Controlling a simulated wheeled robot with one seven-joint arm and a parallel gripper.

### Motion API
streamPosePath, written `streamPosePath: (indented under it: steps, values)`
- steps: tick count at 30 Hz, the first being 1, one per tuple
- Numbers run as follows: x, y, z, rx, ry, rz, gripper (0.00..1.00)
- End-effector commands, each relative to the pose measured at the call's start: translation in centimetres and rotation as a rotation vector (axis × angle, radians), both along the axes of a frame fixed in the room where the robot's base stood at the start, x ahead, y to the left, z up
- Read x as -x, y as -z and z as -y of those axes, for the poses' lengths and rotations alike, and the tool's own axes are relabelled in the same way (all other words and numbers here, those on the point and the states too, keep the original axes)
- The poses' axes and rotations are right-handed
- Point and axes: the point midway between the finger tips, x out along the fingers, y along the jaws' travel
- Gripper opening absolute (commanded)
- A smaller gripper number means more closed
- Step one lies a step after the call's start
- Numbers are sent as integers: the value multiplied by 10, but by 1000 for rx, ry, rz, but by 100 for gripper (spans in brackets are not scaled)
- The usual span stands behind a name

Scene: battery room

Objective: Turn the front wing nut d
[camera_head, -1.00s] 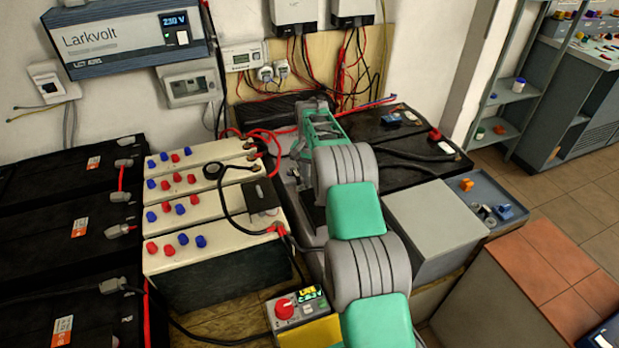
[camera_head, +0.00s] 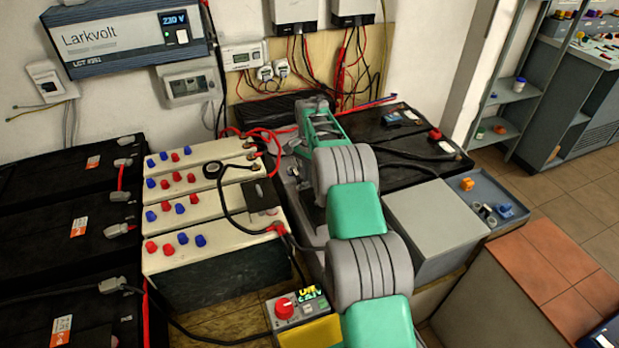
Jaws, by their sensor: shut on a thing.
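The cream-topped batteries (camera_head: 186,216) stand in a row left of my arm, with red and blue caps on top. A red-covered terminal (camera_head: 277,229) sits at the right end of the front cream battery, with a black cable at it. Other terminals (camera_head: 250,143) with red cables show at the right ends of the rear ones. My grey and green arm reaches up from the bottom and bends over the strip right of these batteries. My gripper's fingertips are hidden behind my own arm. I cannot make out any wing nut or what the fingers touch.
Black batteries (camera_head: 72,232) stand at the left and another (camera_head: 395,150) behind my arm at the right. A grey box (camera_head: 433,215) and a blue-grey tray (camera_head: 470,188) with small parts lie right of my arm. A control box with a red knob (camera_head: 284,308) is in front.

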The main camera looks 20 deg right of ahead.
Motion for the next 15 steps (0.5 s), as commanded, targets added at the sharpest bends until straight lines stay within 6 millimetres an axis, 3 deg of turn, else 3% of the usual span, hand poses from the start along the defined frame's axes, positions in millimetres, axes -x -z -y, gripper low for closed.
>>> streamPosePath:
  steps: [15]
  values:
    - [-1,-1,0,1,412,3,0]
